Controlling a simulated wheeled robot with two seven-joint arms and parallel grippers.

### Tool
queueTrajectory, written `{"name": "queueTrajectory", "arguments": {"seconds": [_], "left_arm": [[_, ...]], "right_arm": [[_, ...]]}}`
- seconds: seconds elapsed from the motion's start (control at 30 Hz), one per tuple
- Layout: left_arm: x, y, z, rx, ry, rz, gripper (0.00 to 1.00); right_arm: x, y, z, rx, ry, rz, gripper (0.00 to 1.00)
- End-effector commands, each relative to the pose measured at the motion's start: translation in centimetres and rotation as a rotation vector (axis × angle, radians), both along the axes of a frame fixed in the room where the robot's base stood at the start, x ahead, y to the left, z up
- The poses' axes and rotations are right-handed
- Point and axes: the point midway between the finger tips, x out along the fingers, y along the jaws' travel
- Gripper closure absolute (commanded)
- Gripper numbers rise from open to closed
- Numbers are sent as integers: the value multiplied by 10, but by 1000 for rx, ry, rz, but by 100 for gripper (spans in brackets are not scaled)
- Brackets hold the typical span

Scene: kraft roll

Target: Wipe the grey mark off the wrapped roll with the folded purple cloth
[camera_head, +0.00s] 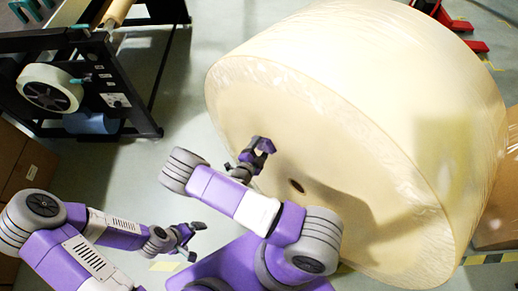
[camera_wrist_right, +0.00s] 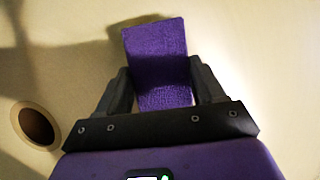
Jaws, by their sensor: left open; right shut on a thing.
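The wrapped roll (camera_head: 370,90) is a huge cream cylinder in clear film, its flat end facing me, with a dark core hole (camera_head: 297,187). My right gripper (camera_head: 258,152) is in front of the left part of that end. In the right wrist view, the right gripper (camera_wrist_right: 158,82) is shut on the folded purple cloth (camera_wrist_right: 155,45), which sticks out beyond the fingers toward the roll face. I cannot tell whether the cloth touches it. No grey mark stands out clearly from the shadows on the end. My left gripper (camera_head: 188,238) is open and empty, low and left of the roll.
A black-framed machine (camera_head: 85,75) with a white reel stands at the upper left. Cardboard boxes (camera_head: 25,165) stand at the left edge. Red metal parts (camera_head: 455,25) lie behind the roll. Grey floor is open between machine and roll. The core hole (camera_wrist_right: 36,125) shows left in the wrist view.

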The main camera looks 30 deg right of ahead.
Motion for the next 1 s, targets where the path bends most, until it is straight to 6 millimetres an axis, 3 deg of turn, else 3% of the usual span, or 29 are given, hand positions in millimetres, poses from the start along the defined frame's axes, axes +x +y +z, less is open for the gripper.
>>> {"name": "queueTrajectory", "arguments": {"seconds": [0.6,0.83,1.0], "left_arm": [[0,0,15,0,0,0,0],[0,0,16,0,0,0,0],[0,0,12,0,0,0,0]], "right_arm": [[-39,-8,1,-1,-1,0,56],[-36,-10,0,0,-2,0,56],[-21,-8,0,1,-5,-1,56]]}}
